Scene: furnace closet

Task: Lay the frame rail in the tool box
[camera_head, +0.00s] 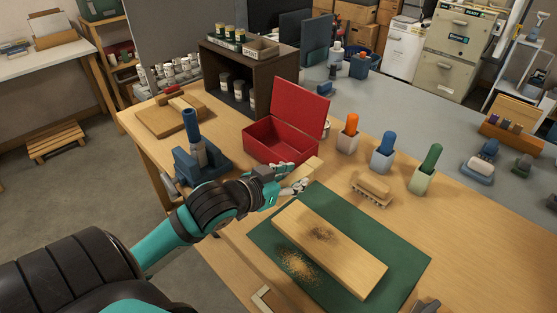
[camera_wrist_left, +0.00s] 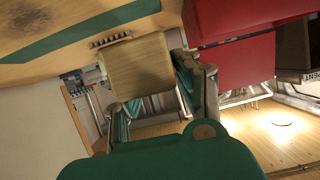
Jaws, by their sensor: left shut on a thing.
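The red tool box (camera_head: 262,148) stands on the workbench with its lid raised; the part of its inside that shows looks empty. My left gripper (camera_head: 292,183) is at the near right side of the tool box, above the bench. It is shut on the frame rail (camera_head: 314,166), a pale wooden bar partly hidden by the fingers. In the left wrist view the rail's end (camera_wrist_left: 137,66) shows between the fingers, with the red tool box (camera_wrist_left: 235,60) beside it. The rail is outside the tool box. My right gripper is not clearly seen.
A wide board (camera_head: 335,252) with sawdust lies on a green mat (camera_head: 413,262). A brush (camera_head: 372,188) and cups with orange, blue and green handles (camera_head: 424,180) stand right of the box. A blue holder (camera_head: 202,165) is left; a dark shelf (camera_head: 250,70) is behind.

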